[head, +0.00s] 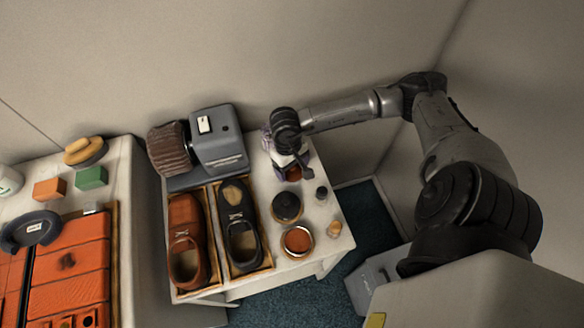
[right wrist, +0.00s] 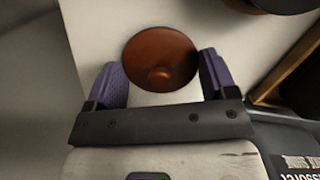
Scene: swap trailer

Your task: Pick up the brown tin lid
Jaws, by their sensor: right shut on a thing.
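The brown tin lid (right wrist: 160,62) is a round, shiny disc with a small raised spot. In the right wrist view it lies between the two purple fingers of my right gripper (right wrist: 161,72), which is shut on it. In the head view the right gripper (head: 291,163) points down at the back of the white table, and only a bit of the brown lid (head: 294,173) shows beneath it. I cannot tell whether the lid is clear of the table top. My left gripper is not in view.
On the white table (head: 328,244) are a dark round tin (head: 287,206), an open tin with brown contents (head: 297,241), small pieces, and a tray with a brown shoe (head: 187,240) and a black shoe (head: 241,235).

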